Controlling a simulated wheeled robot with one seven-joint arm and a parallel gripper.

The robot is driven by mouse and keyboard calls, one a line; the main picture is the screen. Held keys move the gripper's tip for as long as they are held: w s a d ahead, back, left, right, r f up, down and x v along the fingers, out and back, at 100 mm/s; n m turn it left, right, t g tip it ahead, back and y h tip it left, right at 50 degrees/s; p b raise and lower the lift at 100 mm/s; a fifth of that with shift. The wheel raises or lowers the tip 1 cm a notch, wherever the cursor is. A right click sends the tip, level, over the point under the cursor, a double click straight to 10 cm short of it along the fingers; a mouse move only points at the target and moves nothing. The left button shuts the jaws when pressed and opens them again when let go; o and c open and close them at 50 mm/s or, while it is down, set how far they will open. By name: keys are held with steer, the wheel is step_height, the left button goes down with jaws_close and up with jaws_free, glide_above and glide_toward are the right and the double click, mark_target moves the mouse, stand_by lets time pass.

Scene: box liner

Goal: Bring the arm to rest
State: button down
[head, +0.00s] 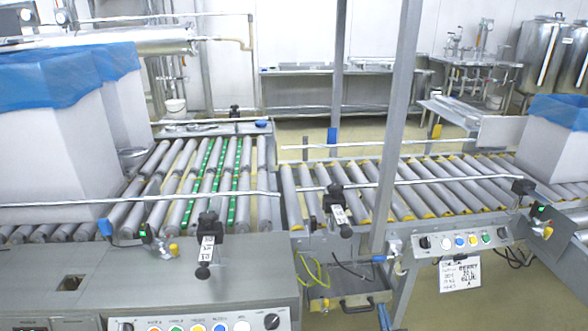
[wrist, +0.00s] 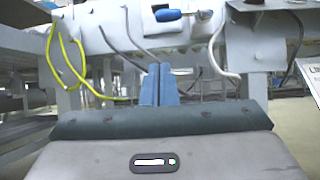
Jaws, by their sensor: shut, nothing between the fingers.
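My gripper (wrist: 155,86) shows in the wrist view, its two blue fingers together and pointing up the picture. Nothing is held between them. The dark pad and grey housing of my wrist fill the bottom of that view. The fingers appear in front of the metal underframe and loose cables of a conveyor; I cannot tell how far away these are. In the head view a small blue tip shows at the bottom edge, possibly my fingers; most of my arm is out of view there.
A yellow cable (wrist: 66,62) hangs left of the fingers. In the head view, a roller conveyor (head: 437,189) runs right, with a control panel (head: 461,241) and a hanging sign (head: 461,274). Blue-lined white boxes (head: 45,140) stand left. Floor (head: 545,283) shows at lower right.

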steer(key=s+a+r+n+g+y+p, duration=0.2)
steer(key=a+r+n+g+y+p, duration=0.1)
steer(key=a+r+n+g+y, duration=0.65)
steer(key=s+a+r+n+g+y+p, duration=0.1)
steer(key=a+r+n+g+y+p, duration=0.3)
steer(key=a+r+n+g+y, duration=0.5)
steer(key=s+a+r+n+g+h+p, duration=0.1)
steer(key=s+r+n+g+h+p, duration=0.1)
steer(key=s+r+n+g+h, duration=0.35)
steer(key=s+a+r+n+g+h+p, duration=0.2)
steer(key=s+r+n+g+h+p, duration=0.1)
steer(key=r, duration=0.5)
steer(key=s+d+r+n+t+h+p, duration=0.2)
steer(key=s+r+h, duration=0.4)
steer(key=r, duration=0.5)
steer(key=s+d+r+n+t+h+p, duration=0.3)
steer(key=s+r+n+h+p, duration=0.2)
steer(key=r, duration=0.7)
steer(key=shift+s+n+h+p, duration=0.3)
steer(key=shift+s+h+p, duration=0.45)
steer(key=shift+p, duration=0.5)
steer(key=shift+d, duration=0.15)
